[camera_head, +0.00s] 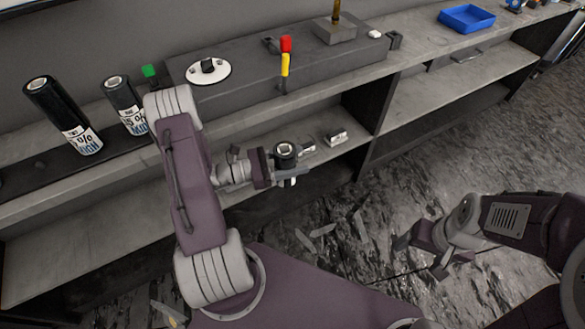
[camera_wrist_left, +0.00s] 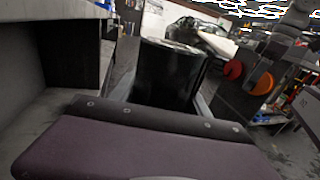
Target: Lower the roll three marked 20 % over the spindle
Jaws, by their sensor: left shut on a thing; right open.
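My left gripper (camera_head: 290,171) is shut on a black roll (camera_head: 285,150), whose end with a pale hole faces up toward the head camera. The roll is held above or in front of the lower shelf. In the left wrist view the black roll (camera_wrist_left: 168,75) stands between the two fingers; no 20 % mark can be read on it. A thin brass post (camera_head: 337,12), which looks like the spindle, rises from a grey block at the back, well apart from the roll. My right gripper (camera_head: 421,256) is open and empty over the floor at right.
Two black rolls with white labels stand on the left of the bench, one farther left (camera_head: 62,115) and one nearer my arm (camera_head: 125,105). A white disc (camera_head: 208,71), red and yellow pieces (camera_head: 285,55) and a blue tray (camera_head: 467,18) are along the bench.

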